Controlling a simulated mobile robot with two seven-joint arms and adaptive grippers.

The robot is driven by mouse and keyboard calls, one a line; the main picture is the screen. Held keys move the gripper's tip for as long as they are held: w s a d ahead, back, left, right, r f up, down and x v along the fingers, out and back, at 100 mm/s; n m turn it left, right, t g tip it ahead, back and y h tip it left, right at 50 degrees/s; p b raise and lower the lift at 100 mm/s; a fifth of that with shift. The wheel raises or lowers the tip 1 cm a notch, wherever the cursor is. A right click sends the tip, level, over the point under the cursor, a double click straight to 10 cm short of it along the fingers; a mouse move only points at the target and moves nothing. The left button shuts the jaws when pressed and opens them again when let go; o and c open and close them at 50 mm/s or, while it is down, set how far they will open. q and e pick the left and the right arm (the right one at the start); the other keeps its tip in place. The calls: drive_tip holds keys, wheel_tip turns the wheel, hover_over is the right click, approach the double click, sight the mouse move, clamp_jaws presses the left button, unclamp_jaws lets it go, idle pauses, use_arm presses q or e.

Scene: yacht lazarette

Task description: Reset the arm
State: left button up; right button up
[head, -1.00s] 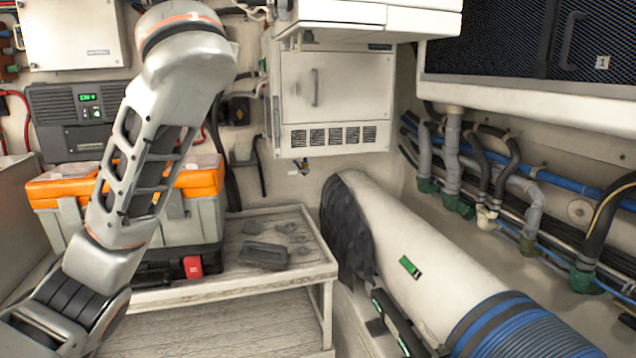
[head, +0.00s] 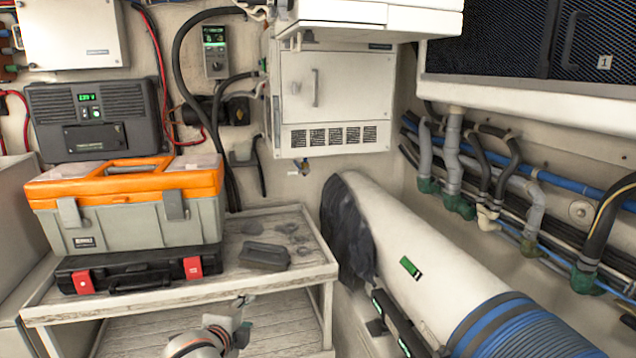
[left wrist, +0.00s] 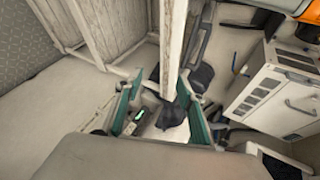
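My left arm (head: 200,343) shows only at the bottom of the head view, as a grey rounded link with an orange band, low in front of the shelf unit. In the left wrist view my left gripper (left wrist: 161,110) has its two green-edged fingers spread apart. Nothing is held between them; a dark cloth-like thing and a small green display show beyond the gap. My right arm and gripper are not in view.
An orange-lidded toolbox (head: 128,205) stands on a black case (head: 138,270) on the wooden shelf unit (head: 290,270). A dark flat block (head: 264,256) lies beside them. A large white cylinder (head: 420,260) lies at right. A white cabinet (head: 335,95) hangs behind.

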use_arm(q)
drive_tip(key=s+a+f+n+g, duration=0.1)
drive_tip(key=s+a+f+n, duration=0.1)
drive_tip(key=s+f+n, duration=0.5)
drive_tip(key=s+a+f+n+g, duration=0.1)
drive_tip(key=s+a+f+n, duration=0.2)
drive_tip(key=s+f+n, duration=0.5)
drive_tip(key=s+f, duration=0.6)
drive_tip(key=s, duration=0.3)
drive_tip(key=s+f, duration=0.5)
drive_tip(key=s, duration=0.3)
drive_tip(key=shift+s+f+n, duration=0.3)
drive_tip(key=shift+s+f, duration=0.05)
drive_tip(key=shift+f, duration=0.05)
